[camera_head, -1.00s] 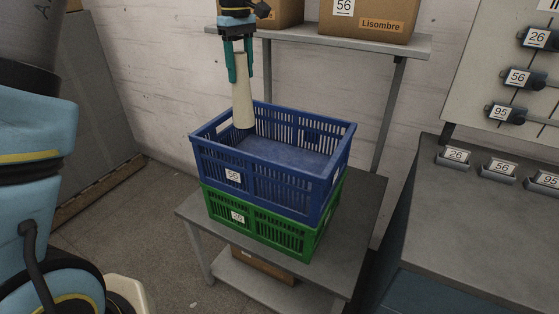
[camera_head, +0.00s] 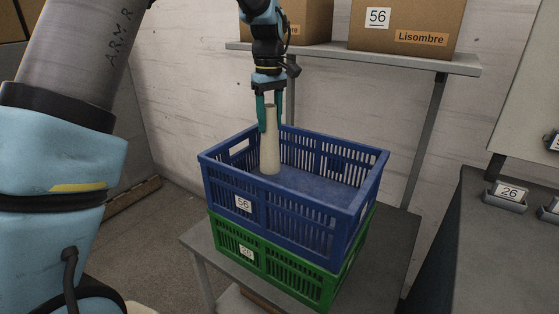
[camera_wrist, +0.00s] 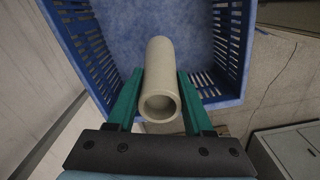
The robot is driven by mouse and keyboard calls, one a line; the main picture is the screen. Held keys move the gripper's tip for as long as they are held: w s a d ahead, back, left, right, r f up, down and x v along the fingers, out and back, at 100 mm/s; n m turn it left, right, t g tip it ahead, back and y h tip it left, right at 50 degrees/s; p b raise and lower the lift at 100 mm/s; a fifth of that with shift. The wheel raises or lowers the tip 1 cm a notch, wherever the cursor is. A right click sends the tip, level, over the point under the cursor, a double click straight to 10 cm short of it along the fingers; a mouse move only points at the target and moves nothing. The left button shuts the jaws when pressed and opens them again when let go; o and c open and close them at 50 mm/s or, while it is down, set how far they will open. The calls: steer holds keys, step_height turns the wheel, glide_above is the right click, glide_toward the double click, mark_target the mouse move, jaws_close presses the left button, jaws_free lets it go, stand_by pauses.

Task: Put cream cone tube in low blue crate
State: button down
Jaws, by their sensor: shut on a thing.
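The cream cone tube (camera_head: 270,150) is upright, its wide lower end inside the blue crate (camera_head: 290,222) near the crate's back left. My gripper (camera_head: 271,122) is shut on the tube's upper part, with one green finger on each side. In the wrist view, my gripper (camera_wrist: 160,108) holds the tube (camera_wrist: 160,80), its open end facing the camera and the crate floor (camera_wrist: 135,20) beyond. I cannot tell whether the tube's lower end touches the crate floor. The crate looks otherwise empty and bears a "56" label.
The blue crate is stacked on a green crate (camera_head: 290,282) on a grey table (camera_head: 398,240). A shelf (camera_head: 390,58) with cardboard boxes (camera_head: 405,25) is behind. A grey bench (camera_head: 470,240) stands at right.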

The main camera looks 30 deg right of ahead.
mark_target(270, 142)
steer(key=shift+f+p, duration=0.55)
steer(key=shift+f, duration=2.75)
steer(key=shift+c, duration=1.5)
jaws_free()
